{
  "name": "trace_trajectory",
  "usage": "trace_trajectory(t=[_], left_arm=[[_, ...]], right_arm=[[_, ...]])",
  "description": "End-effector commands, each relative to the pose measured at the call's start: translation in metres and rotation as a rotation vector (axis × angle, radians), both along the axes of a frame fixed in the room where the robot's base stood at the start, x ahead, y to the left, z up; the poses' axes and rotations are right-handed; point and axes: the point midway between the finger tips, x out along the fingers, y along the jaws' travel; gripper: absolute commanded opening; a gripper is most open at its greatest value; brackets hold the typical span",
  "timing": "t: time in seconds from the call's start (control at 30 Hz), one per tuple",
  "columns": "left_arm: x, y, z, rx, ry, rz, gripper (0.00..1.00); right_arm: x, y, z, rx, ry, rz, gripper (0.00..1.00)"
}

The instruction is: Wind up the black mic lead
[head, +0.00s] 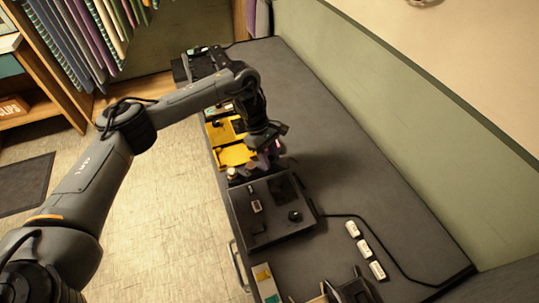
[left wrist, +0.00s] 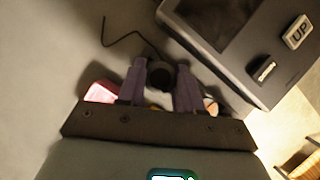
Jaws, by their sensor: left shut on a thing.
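My left gripper (head: 272,147) is low over the dark grey bench, just beyond the black control box. In the left wrist view its two purple-grey fingers (left wrist: 159,88) are shut on a dark round piece (left wrist: 158,74), apparently an end of the black mic lead. A thin black lead (left wrist: 122,38) trails from near that piece toward the upper left and bends sharply there. In the head view the held piece is hidden by the gripper. My right gripper is not in view.
The black control box (head: 262,222) stands close to the gripper; another black cable (head: 375,236) runs from its right side. Yellow trays (head: 236,155) lie left of the gripper. Several white labelled blocks (head: 364,248) lie at right. The bench (head: 335,130) is clear toward the green wall.

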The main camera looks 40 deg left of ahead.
Motion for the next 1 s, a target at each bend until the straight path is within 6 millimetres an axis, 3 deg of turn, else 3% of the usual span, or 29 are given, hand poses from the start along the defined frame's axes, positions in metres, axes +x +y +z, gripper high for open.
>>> trace_trajectory(t=[0.13, 0.53, 1.0], left_arm=[[0.0, 0.0, 0.004, 0.001, 0.0, -0.069, 0.23], [0.001, -0.002, -0.003, 0.0, -0.003, -0.151, 0.23], [-0.001, -0.001, 0.0, 0.0, 0.001, -0.181, 0.23]], right_arm=[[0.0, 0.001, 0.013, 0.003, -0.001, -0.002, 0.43], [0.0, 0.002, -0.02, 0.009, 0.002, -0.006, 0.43], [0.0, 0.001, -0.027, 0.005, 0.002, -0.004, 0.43]])
